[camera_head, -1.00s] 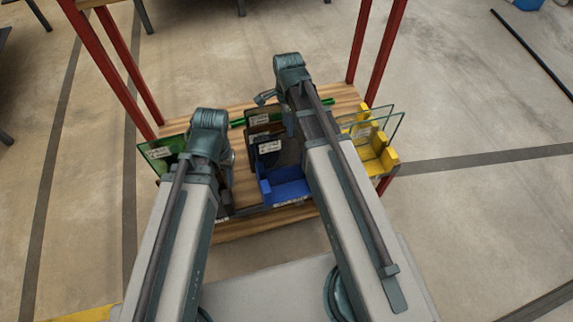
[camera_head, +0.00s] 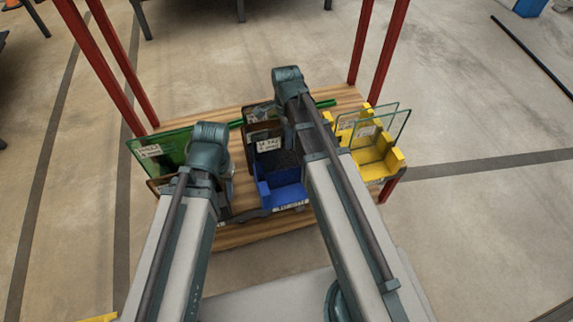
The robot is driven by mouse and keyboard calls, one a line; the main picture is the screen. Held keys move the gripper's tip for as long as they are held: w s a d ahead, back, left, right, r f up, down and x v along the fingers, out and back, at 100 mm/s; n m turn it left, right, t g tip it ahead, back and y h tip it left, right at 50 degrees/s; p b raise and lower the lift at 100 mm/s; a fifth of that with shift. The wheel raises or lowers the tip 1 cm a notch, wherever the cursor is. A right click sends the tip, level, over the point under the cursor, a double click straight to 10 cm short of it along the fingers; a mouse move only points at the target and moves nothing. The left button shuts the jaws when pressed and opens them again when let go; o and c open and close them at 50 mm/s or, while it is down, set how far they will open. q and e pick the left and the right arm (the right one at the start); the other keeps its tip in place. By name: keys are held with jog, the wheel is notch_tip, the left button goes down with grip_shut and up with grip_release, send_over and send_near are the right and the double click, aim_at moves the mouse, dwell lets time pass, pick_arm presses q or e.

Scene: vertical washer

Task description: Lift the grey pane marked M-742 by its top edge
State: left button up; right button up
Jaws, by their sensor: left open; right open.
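A dark grey pane (camera_head: 284,160) stands upright in the blue holder (camera_head: 284,196), with a white label (camera_head: 269,145) near its top left; the writing is too small to read surely. My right arm covers its right side. My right gripper (camera_head: 284,108) is over the rack's back middle, mostly hidden behind its own wrist and arm, apart from the pane as far as I can tell. My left gripper (camera_head: 222,165) is left of the blue holder, next to the green pane (camera_head: 172,150), largely hidden by its wrist. Both are open, and nothing shows held.
A brown-edged pane (camera_head: 262,115) stands behind the blue holder. Clear panes (camera_head: 385,128) stand in a yellow holder (camera_head: 374,166) at right. A green bar (camera_head: 326,103) lies at the back. Red posts (camera_head: 383,50) rise at the wooden shelf's (camera_head: 240,236) corners.

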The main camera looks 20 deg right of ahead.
jog(key=shift+f, duration=0.15)
grip_shut()
dwell(1.4)
